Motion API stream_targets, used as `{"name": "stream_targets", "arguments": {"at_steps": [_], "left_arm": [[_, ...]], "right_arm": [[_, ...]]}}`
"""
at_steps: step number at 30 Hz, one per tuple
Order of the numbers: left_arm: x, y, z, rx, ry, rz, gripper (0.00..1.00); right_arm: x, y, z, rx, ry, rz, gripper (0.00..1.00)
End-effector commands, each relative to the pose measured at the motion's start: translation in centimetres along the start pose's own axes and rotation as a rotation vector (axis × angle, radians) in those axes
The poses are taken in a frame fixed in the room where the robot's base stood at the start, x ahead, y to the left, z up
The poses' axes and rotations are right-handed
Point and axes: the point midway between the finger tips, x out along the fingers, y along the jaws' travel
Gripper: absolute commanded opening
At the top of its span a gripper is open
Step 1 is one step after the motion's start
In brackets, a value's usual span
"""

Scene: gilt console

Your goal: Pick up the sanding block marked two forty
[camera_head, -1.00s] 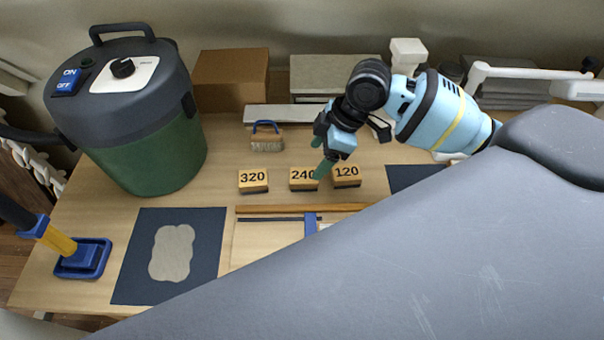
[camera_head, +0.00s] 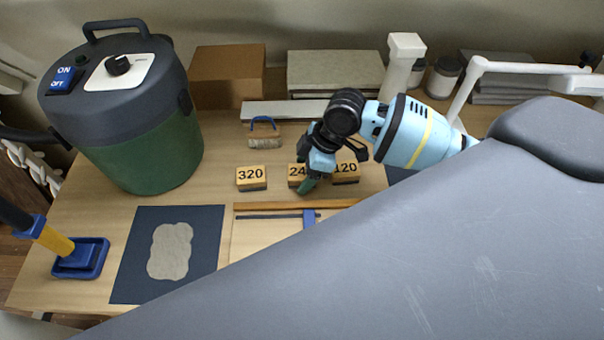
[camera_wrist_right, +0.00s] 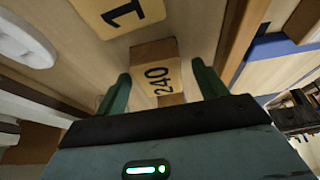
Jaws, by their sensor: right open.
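The sanding block marked 240 (camera_head: 296,173) stands in the middle of a row of three blocks, partly hidden by my right gripper (camera_head: 309,185) in the head view. In the right wrist view the 240 block (camera_wrist_right: 157,78) shows between the two open green fingers of my right gripper (camera_wrist_right: 162,92), with a gap on each side. The fingers point down at it. I cannot tell if they touch it. The 320 block (camera_head: 251,178) is to its left and the 120 block (camera_head: 346,172) to its right. My left gripper is not in view.
A wooden frame (camera_head: 270,207) lies just in front of the blocks. A brush with a blue handle (camera_head: 265,140) sits behind them. A green and grey vacuum (camera_head: 140,130) stands at the left, near a dark sheet with a beige patch (camera_head: 130,270).

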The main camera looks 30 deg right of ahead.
Motion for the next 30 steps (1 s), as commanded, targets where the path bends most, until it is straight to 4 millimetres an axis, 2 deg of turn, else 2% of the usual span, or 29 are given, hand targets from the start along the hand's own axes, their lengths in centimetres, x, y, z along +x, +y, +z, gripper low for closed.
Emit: {"name": "stream_targets", "arguments": {"at_steps": [2,13,22,26,30], "left_arm": [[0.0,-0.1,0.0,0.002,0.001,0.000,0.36],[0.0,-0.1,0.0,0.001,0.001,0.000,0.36],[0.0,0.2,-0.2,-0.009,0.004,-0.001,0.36],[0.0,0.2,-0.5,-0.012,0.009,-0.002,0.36],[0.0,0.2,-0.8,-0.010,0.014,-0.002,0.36]], "right_arm": [[-0.1,0.0,0.0,0.000,0.000,0.001,0.70],[-0.1,0.0,0.0,-0.001,0.001,0.001,0.22],[-0.6,0.1,-0.3,-0.002,0.002,0.003,0.22],[-2.3,0.2,-1.0,-0.003,0.004,0.006,0.22],[-4.8,0.1,-2.1,-0.004,0.005,0.007,0.22]]}}
